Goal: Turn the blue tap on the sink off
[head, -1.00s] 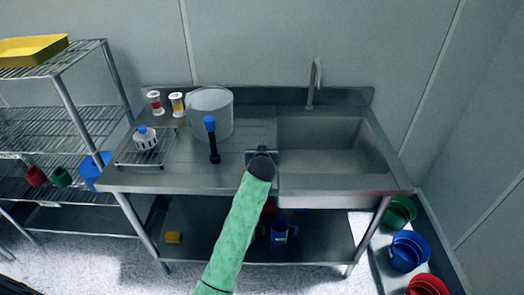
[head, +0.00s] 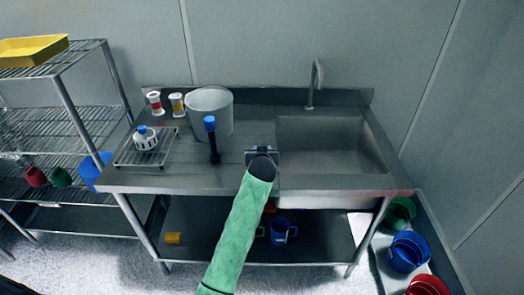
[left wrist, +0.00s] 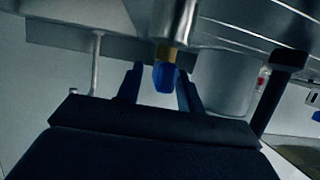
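My left gripper (head: 263,152), on a green-sleeved arm, is over the front of the steel counter at the left edge of the sink (head: 330,183). In the left wrist view, which looks upside down, the blue tap (left wrist: 166,77) is a small knob with a brass neck on a steel body. The open fingers of the gripper (left wrist: 159,88) show on both sides of the knob. It looks nearer the right finger; I cannot tell if it touches. In the head view the gripper hides the tap. My right gripper is not in view.
A black post with a blue top (head: 212,140) and a grey pot (head: 208,105) stand left of my gripper. A wire rack (head: 145,158) is farther left. The curved spout (head: 316,80) rises behind the basin. Blue and red buckets (head: 405,258) stand at the right.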

